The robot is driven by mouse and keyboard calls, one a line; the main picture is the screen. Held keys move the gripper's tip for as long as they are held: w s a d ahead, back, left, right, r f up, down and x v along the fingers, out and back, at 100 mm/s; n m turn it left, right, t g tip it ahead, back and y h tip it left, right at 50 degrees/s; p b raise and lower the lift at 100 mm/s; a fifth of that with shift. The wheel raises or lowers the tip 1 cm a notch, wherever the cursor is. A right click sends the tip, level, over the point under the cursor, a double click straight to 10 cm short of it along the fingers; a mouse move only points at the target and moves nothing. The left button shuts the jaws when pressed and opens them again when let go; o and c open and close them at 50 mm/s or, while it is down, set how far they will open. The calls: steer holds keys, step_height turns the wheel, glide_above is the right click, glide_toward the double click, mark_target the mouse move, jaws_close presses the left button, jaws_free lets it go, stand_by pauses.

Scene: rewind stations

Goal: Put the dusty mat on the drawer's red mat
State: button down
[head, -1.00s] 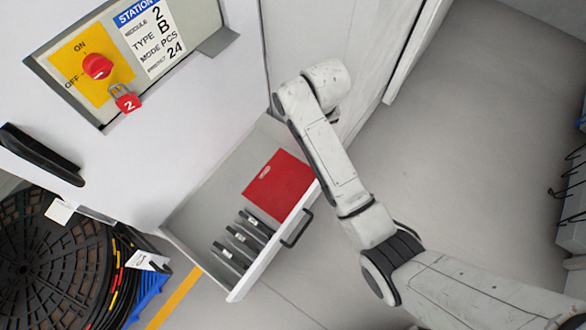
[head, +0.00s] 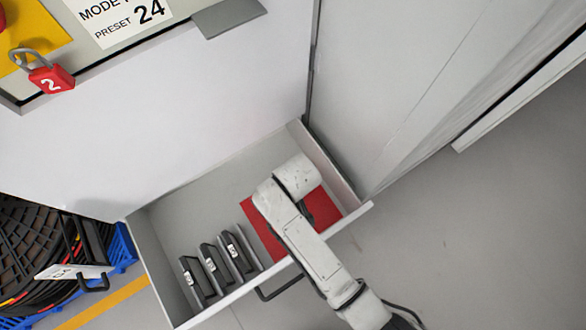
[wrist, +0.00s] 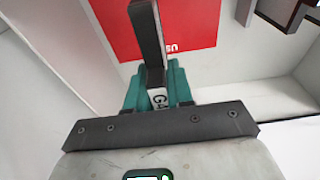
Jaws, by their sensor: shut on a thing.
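The red mat (head: 327,210) lies in the right part of the open drawer (head: 215,165), partly covered by my arm. The wrist view shows the red mat (wrist: 195,28) with white lettering. My gripper (wrist: 155,85), with teal fingers, is shut on a dark narrow piece (wrist: 147,35) with a white label. The far end of this piece overlaps the red mat in the wrist view; I cannot tell whether it touches. I see no dust on it and cannot tell if it is a mat. The arm hides the gripper and the piece in the head view.
Several dark labelled pieces (head: 215,262) stand in a row in the drawer's left part. The drawer walls and front handle (head: 280,287) are close by. A cabinet face (head: 190,95) rises behind, with a red padlock (head: 51,79). A cable reel (head: 35,255) stands at left.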

step_height(320, 180, down, 10)
steer(key=b, duration=0.4)
steer(key=shift+b, duration=0.35)
steer(key=shift+f, duration=0.15)
steer(key=c, duration=1)
jaws_free()
steer(key=r+p, duration=0.2)
steer(key=r, duration=0.2)
steer(key=s+r+p, duration=0.1)
steer(key=r+p, duration=0.1)
steer(key=r, duration=0.2)
steer(key=d+r+p, duration=0.1)
steer(key=r+p, duration=0.1)
steer(key=r, duration=0.2)
steer(key=shift+s+r, duration=0.15)
steer(key=shift+s, duration=0.1)
